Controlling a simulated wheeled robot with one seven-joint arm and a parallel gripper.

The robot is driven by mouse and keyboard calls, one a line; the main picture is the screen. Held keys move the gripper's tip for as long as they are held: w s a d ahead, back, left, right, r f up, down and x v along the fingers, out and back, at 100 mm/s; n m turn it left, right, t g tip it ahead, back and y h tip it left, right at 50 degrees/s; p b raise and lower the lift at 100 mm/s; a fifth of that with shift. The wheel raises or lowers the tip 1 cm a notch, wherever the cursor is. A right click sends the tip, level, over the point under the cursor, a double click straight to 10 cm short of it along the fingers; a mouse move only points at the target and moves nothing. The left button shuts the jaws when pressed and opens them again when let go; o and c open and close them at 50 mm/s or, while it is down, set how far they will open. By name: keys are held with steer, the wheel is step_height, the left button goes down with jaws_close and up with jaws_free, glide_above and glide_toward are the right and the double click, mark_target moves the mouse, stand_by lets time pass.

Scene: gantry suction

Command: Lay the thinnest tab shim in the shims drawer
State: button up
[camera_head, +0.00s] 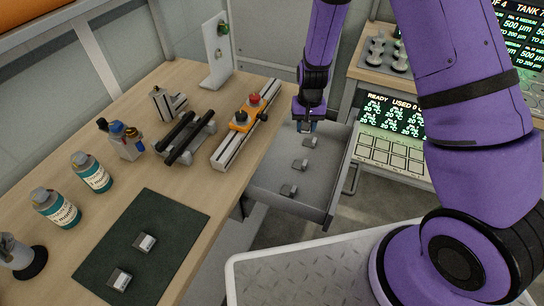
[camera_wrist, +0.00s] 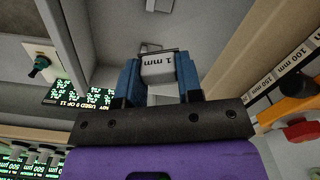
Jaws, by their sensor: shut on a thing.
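My gripper (camera_head: 305,124) is low over the far end of the open grey shims drawer (camera_head: 262,184). In the wrist view its blue fingers (camera_wrist: 159,82) are shut on a small grey tab shim (camera_wrist: 158,66) marked "1 mm". I cannot tell whether the held shim touches the drawer floor.
The wooden bench holds two labelled bottles (camera_head: 92,172), a black-railed fixture (camera_head: 186,138) and a scaled rail with an orange slider (camera_head: 241,121), left of the drawer. A lit control panel (camera_head: 393,122) stands to the right. The drawer's near part has free floor.

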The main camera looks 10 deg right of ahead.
mark_target(273, 191)
steer(key=s+a+m, duration=0.4)
steer(key=s+a, duration=0.5)
steer(key=a, duration=0.3)
steer(key=f, duration=1.7)
steer(key=shift+s+a+f, duration=0.1)
steer(key=shift+s+f, duration=0.1)
steer(key=shift+f, duration=0.1)
steer(key=o, duration=0.9)
steer(key=shift+f, duration=0.1)
step_height(273, 191, up, 12)
steer(key=shift+r, duration=0.15)
